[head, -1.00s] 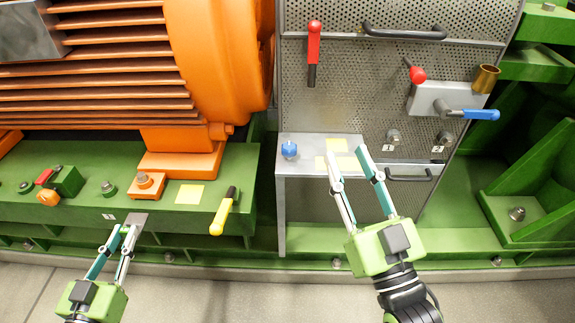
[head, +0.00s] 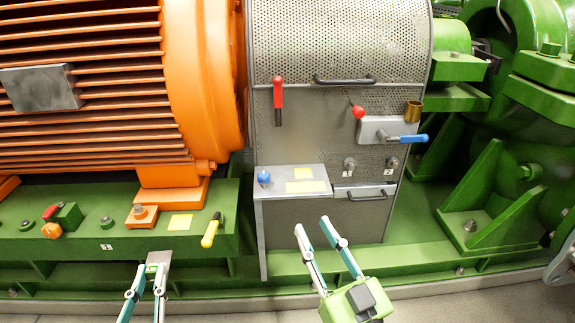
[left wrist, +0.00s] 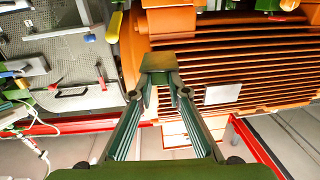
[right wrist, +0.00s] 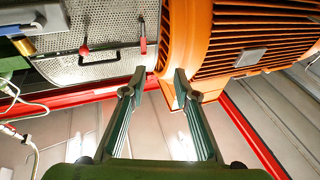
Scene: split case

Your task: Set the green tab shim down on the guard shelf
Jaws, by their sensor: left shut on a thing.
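A flat grey plate, the shim (head: 159,257), is held at the tips of my left gripper (head: 147,270), in front of the green base. Its green tab cannot be told apart there. In the left wrist view the shim (left wrist: 159,62) spans the shut fingertips. The guard shelf (head: 272,191) is a grey metal ledge on the perforated guard, right of the held shim and apart from it. It carries a blue knob (head: 263,178) and two yellow patches (head: 303,172). My right gripper (head: 312,226) is open and empty, below the front of the shelf.
A large orange motor (head: 100,110) stands at left on the green base (head: 100,242). A yellow-handled tool (head: 211,231) projects between the shim and shelf. A red handle (head: 278,100) and a blue-handled lever (head: 408,138) are on the guard above the shelf.

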